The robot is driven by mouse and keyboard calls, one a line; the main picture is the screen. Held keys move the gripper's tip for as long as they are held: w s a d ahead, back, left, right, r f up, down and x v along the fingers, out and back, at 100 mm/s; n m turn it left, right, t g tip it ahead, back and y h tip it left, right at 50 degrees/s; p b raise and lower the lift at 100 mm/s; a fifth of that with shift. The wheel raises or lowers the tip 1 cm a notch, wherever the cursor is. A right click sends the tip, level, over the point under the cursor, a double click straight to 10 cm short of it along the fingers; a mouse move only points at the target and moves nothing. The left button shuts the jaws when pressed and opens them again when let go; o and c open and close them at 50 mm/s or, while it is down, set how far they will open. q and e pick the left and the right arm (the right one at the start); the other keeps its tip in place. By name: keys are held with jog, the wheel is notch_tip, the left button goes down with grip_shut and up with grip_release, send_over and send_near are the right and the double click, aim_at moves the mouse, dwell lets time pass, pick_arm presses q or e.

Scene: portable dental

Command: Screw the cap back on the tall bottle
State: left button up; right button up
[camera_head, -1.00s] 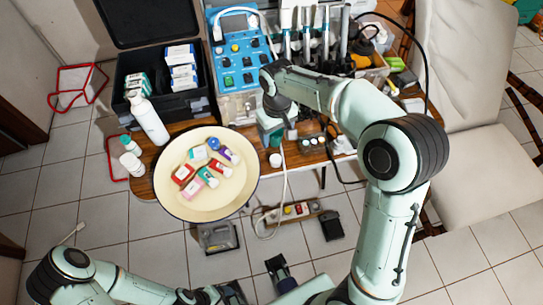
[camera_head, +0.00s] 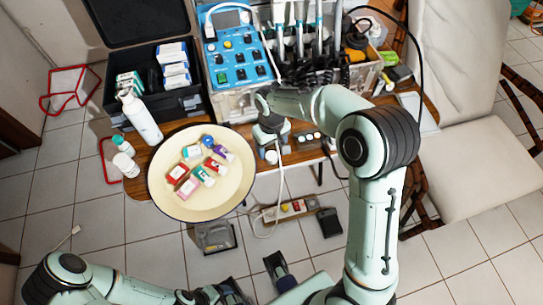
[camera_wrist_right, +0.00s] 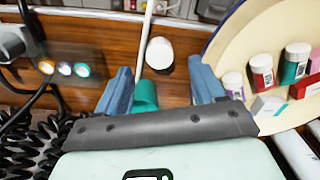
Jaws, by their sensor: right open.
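A tall white bottle (camera_head: 140,117) stands upright behind the shallow plate, left of centre in the head view. My right gripper (camera_head: 272,133) is over the table right of the plate, pointing down. In the right wrist view my right gripper (camera_wrist_right: 162,88) is open, its blue fingers apart. A teal cylindrical piece (camera_wrist_right: 145,95) shows between them, nearer the left finger; I cannot tell whether it is the cap. A white round piece (camera_wrist_right: 160,53) lies beyond the fingers; it also shows in the head view (camera_head: 271,157). My left arm is at the bottom left; its jaws cannot be made out.
The cream plate (camera_head: 167,205) holds several small bottles and boxes. A blue control unit (camera_head: 232,62), an open black case (camera_head: 192,97) and an instrument tray with coiled cords crowd the back. A white cable runs past the right gripper.

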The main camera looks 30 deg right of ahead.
aim_at(272, 156)
jog(key=shift+f, duration=0.1)
notch_tip(272, 156, down, 5)
jog(key=shift+f+b, duration=0.1)
jog(key=shift+b, duration=0.25)
jog(key=c, duration=1.2)
notch_tip(272, 156, up, 20)
jog(key=p, duration=0.3)
